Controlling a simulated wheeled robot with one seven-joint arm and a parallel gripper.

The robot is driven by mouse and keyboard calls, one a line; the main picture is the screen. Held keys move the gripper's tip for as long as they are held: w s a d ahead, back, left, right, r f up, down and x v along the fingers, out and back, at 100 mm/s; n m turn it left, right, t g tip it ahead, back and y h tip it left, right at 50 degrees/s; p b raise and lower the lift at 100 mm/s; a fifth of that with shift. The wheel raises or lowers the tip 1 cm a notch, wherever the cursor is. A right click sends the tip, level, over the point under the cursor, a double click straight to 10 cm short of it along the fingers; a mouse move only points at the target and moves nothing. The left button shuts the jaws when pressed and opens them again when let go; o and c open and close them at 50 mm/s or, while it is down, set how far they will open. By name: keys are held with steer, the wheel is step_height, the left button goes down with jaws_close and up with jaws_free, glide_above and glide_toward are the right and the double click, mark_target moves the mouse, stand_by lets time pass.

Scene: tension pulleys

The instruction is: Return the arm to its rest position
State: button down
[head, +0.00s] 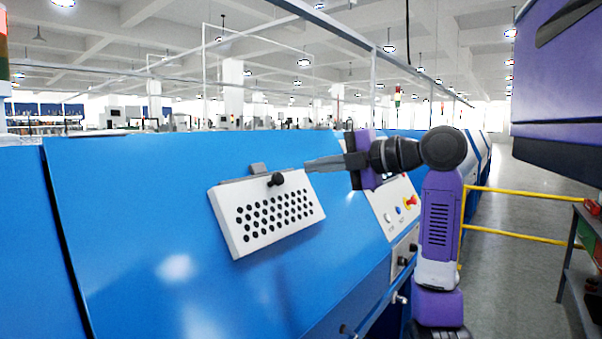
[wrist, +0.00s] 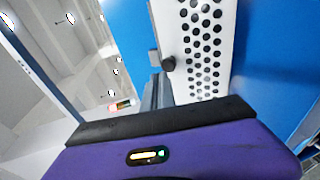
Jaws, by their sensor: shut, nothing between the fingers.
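My gripper (head: 308,164) is at the end of my purple and black arm, in the middle of the head view. Its long grey fingers point left and are shut with nothing between them. They end close to a black knob (head: 276,179) at the top of a white perforated panel (head: 270,217); I cannot tell whether they touch anything. In the wrist view the fingers (wrist: 157,92) show above the purple gripper body, beside the knob (wrist: 168,64) and the perforated panel (wrist: 206,45).
The blue machine (head: 130,200) fills the left and middle. A control panel with a red knob (head: 410,202) sits behind my arm. A yellow rail (head: 520,193) and a shelf (head: 585,240) stand at the right, with open floor (head: 505,270) between.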

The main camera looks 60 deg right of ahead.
steer(key=shift+s+a+r, duration=0.1)
steer(key=shift+s+r, duration=0.05)
steer(key=shift+s, duration=0.45)
